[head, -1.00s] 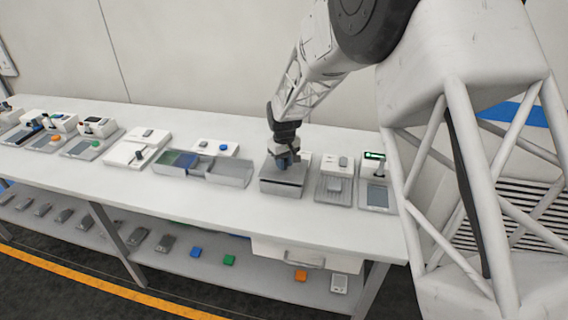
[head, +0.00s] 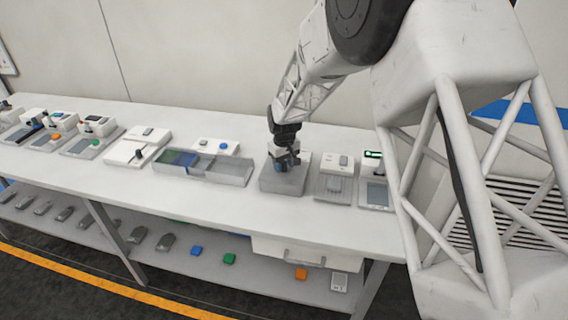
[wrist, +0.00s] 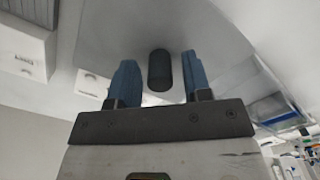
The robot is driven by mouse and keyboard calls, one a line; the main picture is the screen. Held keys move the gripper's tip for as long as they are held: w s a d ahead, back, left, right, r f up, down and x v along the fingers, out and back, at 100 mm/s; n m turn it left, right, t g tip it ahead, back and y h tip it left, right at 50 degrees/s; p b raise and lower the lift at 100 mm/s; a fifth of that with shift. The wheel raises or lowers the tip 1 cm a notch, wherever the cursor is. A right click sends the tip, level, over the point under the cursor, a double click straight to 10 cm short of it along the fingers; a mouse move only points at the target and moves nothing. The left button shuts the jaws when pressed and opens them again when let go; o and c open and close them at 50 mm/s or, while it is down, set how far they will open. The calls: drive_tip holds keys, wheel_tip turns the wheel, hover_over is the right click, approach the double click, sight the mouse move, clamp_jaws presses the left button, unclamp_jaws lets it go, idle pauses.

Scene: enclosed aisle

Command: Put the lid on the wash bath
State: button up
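A grey box-shaped unit (head: 283,184), which looks like the wash bath with its lid on, stands on the bench below my gripper (head: 286,161). In the wrist view a pale grey flat top, apparently the lid (wrist: 222,62), carries a dark upright knob (wrist: 159,70). My gripper's two blue fingers (wrist: 159,75) are spread on either side of the knob, with a visible gap on each side. The gripper is open and holds nothing. The lid's edges and how it sits on the bath are too small to make out fully.
A two-part tray (head: 228,171) stands just left of the unit. A grey device (head: 334,185) and one with a green display (head: 376,190) stand close on the right. A white drawer (head: 290,250) hangs under the bench. The front strip of the bench is clear.

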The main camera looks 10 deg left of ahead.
sight(285, 162)
drive_tip(key=shift+r, duration=0.15)
wheel_tip(285, 162, up, 13)
drive_tip(key=shift+f, duration=0.15)
idle(0.8)
idle(0.7)
drive_tip(key=s+d+r+m, duration=0.1)
drive_tip(key=s+d+r, duration=0.3)
drive_tip(key=s+d, duration=0.3)
drive_tip(key=s+d+r+m+t, duration=0.1)
drive_tip(key=s+d+r+m, duration=0.1)
drive_tip(key=s+d+r, duration=0.45)
drive_tip(key=s+d+r+m, duration=0.1)
drive_tip(key=s+d+r, duration=0.2)
drive_tip(key=d, duration=0.6)
drive_tip(key=s+d+m, duration=0.1)
drive_tip(key=s+d, duration=0.4)
drive_tip(key=s, duration=0.4)
drive_tip(key=s+d+f+m+t, duration=0.1)
drive_tip(key=s+d+m, duration=0.1)
drive_tip(key=s+d, duration=0.3)
drive_tip(key=s+d+m, duration=0.2)
drive_tip(key=s+d, duration=0.3)
drive_tip(key=s, duration=0.7)
drive_tip(key=shift+s+f+t, duration=0.3)
drive_tip(key=shift+s+f, duration=0.05)
drive_tip(key=shift+f, duration=0.05)
